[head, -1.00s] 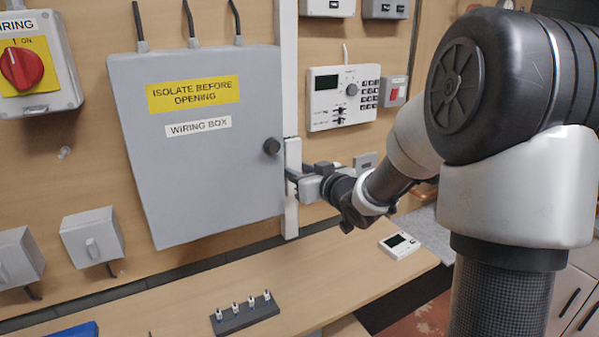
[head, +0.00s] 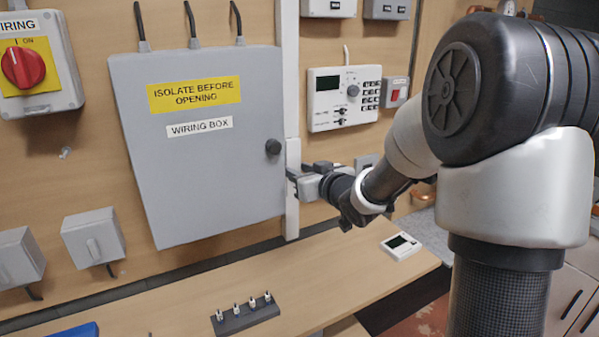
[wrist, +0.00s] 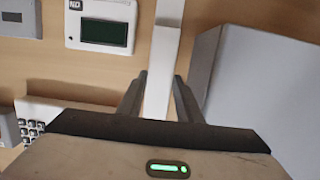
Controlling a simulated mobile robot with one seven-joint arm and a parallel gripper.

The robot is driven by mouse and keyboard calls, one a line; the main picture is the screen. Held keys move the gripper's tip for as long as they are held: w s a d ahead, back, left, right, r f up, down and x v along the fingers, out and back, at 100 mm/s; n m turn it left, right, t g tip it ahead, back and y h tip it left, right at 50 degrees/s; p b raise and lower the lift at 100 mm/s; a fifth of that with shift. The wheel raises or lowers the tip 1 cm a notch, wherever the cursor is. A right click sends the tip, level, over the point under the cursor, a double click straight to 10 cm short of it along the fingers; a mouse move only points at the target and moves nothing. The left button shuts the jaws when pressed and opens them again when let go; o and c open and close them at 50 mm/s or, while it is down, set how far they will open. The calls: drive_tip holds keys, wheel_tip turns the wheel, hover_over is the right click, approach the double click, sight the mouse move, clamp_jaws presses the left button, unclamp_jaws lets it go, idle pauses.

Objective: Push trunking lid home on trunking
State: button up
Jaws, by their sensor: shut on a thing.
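The white trunking (head: 289,70) runs straight down the wall along the right edge of the wiring box. The trunking lid (head: 292,218) appears as the wider white strip on its lower part, beside the box. My gripper (head: 296,176) is at this strip, reaching in from the right. In the wrist view, my gripper (wrist: 160,95) has one finger on each side of the white lid (wrist: 158,88), shut on it. The near end of the lid is hidden behind the gripper body. I cannot tell whether the lid is fully seated against the trunking.
The grey wiring box (head: 205,180) stands out from the wall close to the left of my gripper. A controller with a keypad (head: 342,98) and a small red-switch unit (head: 393,91) are on the wall to the right. A bench (head: 330,265) lies below, with a small terminal strip (head: 245,313) on it.

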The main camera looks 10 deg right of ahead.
drive_tip(key=shift+w+a, duration=0.1)
drive_tip(key=shift+w, duration=0.15)
idle(0.6)
drive_tip(key=o, duration=0.7)
drive_tip(key=shift+w, duration=0.1)
drive_tip(key=shift+s, duration=0.2)
drive_tip(key=shift+v, duration=0.85)
drive_tip(key=shift+d+f, duration=0.1)
drive_tip(key=shift+d, duration=0.15)
drive_tip(key=shift+s+d+p, duration=0.5)
drive_tip(key=shift+s+d, duration=0.65)
drive_tip(key=shift+s, duration=0.95)
drive_tip(key=shift+s+d+p, duration=0.55)
drive_tip(key=shift+s+d, duration=0.55)
drive_tip(key=shift+s, duration=0.95)
drive_tip(key=shift+s+d+p, duration=0.5)
drive_tip(key=shift+s+d, duration=0.65)
drive_tip(key=shift+s, duration=0.95)
